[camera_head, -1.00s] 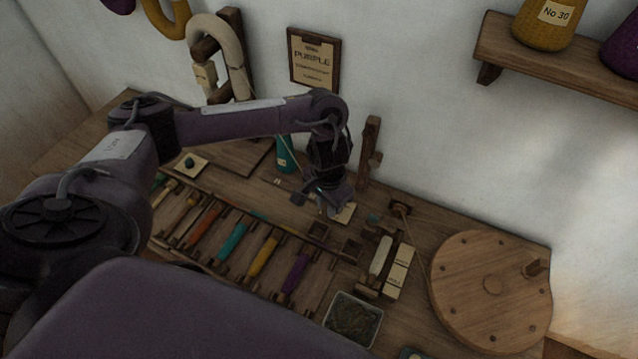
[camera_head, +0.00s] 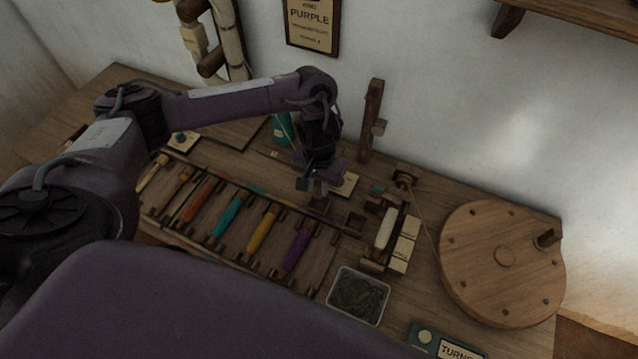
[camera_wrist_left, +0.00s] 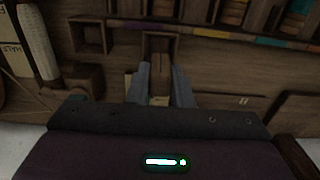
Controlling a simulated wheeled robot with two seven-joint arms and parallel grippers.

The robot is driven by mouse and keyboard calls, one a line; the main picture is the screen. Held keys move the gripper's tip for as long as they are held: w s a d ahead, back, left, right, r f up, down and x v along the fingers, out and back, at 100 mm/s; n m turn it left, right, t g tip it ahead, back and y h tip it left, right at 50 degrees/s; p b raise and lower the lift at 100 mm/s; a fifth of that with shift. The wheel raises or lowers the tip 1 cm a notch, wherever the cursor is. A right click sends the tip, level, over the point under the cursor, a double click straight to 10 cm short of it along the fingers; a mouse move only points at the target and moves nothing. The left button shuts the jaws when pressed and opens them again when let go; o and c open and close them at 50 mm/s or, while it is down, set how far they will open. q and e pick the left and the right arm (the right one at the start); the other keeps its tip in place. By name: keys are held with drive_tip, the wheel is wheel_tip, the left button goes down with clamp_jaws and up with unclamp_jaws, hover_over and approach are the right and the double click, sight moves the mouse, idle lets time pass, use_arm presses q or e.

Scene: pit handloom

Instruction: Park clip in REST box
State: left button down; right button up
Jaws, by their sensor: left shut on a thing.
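My left gripper (camera_head: 314,196) is shut on a small brown wooden clip, which shows between its fingers in the left wrist view (camera_wrist_left: 160,77). The gripper points down over a small square wooden box, whose rim shows in the left wrist view (camera_wrist_left: 160,36). I cannot tell whether the clip's end is inside this box. A second small open box (camera_head: 355,222) stands beside it and looks empty; it also shows in the left wrist view (camera_wrist_left: 92,33). No REST lettering is readable. A cream card (camera_head: 346,184) lies just behind the gripper. My right gripper is not in view.
A rack of coloured bobbins (camera_head: 228,216) lies left of the boxes. A wooden post (camera_head: 371,120) stands behind. To the right are a white bobbin (camera_head: 385,229), label cards (camera_head: 405,243) and a round wooden wheel (camera_head: 500,264). A tray of dark scraps (camera_head: 358,296) stands in front.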

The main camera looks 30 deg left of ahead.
sight(319, 195)
use_arm(q)
wheel_tip(319, 195, down, 2)
drive_tip(key=shift+f+b, duration=0.2)
drive_tip(key=shift+b, duration=0.75)
drive_tip(key=shift+f, duration=1.5)
drive_tip(key=c, duration=1.2)
unclamp_jaws()
drive_tip(key=shift+o, duration=0.2)
drive_tip(key=shift+o, duration=1.3)
drive_tip(key=shift+r, duration=0.15)
wheel_tip(319, 195, up, 8)
drive_tip(key=p, duration=1)
